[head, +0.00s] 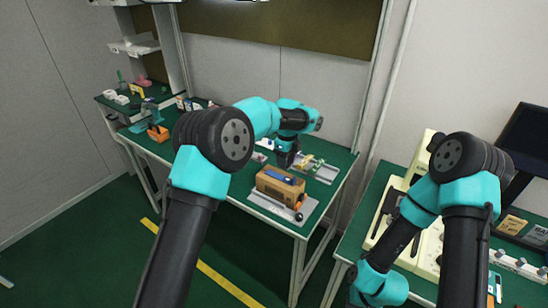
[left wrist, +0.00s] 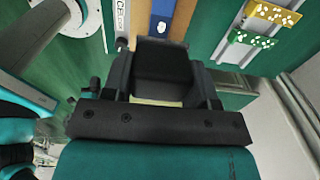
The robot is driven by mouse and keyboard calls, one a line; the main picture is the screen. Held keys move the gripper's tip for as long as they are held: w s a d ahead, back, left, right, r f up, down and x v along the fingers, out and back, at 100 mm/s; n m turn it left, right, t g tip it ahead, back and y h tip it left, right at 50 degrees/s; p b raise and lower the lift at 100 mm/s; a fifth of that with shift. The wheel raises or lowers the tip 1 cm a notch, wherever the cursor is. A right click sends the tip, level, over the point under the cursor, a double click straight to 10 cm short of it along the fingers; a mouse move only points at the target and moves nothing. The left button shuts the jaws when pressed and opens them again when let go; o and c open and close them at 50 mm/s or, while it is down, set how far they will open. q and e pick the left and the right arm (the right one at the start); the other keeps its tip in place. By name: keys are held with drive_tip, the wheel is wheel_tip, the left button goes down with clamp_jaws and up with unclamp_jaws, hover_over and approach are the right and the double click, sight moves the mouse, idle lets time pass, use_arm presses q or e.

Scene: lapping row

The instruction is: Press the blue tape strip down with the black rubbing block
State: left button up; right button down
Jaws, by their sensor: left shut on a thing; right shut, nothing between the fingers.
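A brown cardboard box (head: 278,189) sits on a grey plate on the green table. The blue tape strip (head: 281,177) lies along its top. In the left wrist view the blue strip (left wrist: 162,22) shows beyond the fingers, with brown cardboard (left wrist: 143,22) beside it. My left gripper (head: 285,158) is just above and behind the box. In the left wrist view my left gripper (left wrist: 162,95) is shut on the black rubbing block (left wrist: 162,64). The block hides part of the strip, and I cannot tell whether they touch. My right gripper is out of view.
Green and yellow boards (left wrist: 252,40) lie on a metal rail to the right of the box. An orange tool (head: 157,133) and small items stand further left. A second table is at right.

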sight(286, 180)
idle(0.4)
use_arm(q)
drive_tip(key=shift+f, duration=3)
drive_tip(key=shift+f, duration=0.55)
drive_tip(key=shift+r, duration=3.55)
